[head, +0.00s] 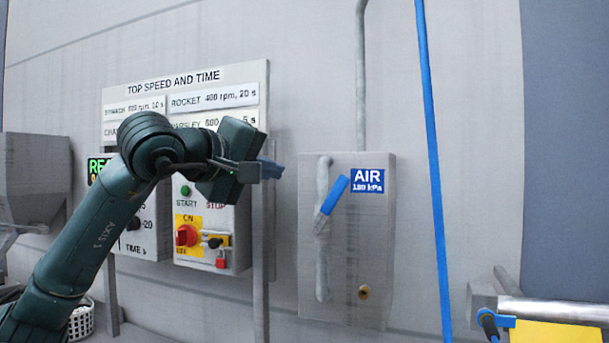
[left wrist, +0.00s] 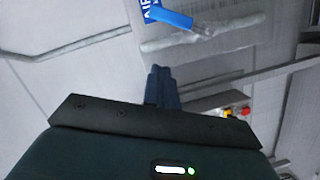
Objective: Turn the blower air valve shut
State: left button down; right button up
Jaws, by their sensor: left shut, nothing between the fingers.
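The air valve has a blue lever (head: 335,194) on a grey vertical pipe (head: 322,270) on a grey panel. The lever is slanted, its upper end leaning right of the pipe toward the blue AIR sign (head: 368,181). My left gripper (head: 272,169) is shut and empty, left of the valve and apart from the lever. In the left wrist view, its closed fingers (left wrist: 161,88) point toward the blue lever (left wrist: 172,19), with a gap between. My right gripper is not in view.
A control box with a red-and-yellow switch (head: 187,236) stands behind my left arm, under a speed-and-time board (head: 185,85). A grey post (head: 260,270) stands between box and valve panel. A blue pipe (head: 434,160) runs right of the panel. A yellow panel (head: 555,332) is at lower right.

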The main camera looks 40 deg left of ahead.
pick_arm(q)
jog(key=p, duration=0.3)
send_over(328, 206)
jog(key=s+a, duration=0.3)
jog(key=a, duration=0.1)
jog(key=shift+w+a+f, duration=0.15)
jog(key=shift+w+f, duration=0.05)
jog(key=shift+f, duration=0.15)
jog(key=shift+w+d+f, duration=0.15)
jog(key=shift+d+f, duration=0.45)
jog(key=shift+d, duration=0.25)
jog(key=shift+w+d+f, duration=0.1)
jog(key=shift+d+f, duration=0.45)
jog(key=shift+d, duration=0.3)
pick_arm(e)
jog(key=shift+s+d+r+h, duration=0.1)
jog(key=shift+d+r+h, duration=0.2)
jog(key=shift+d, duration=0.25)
pick_arm(q)
jog(key=shift+a, duration=0.1)
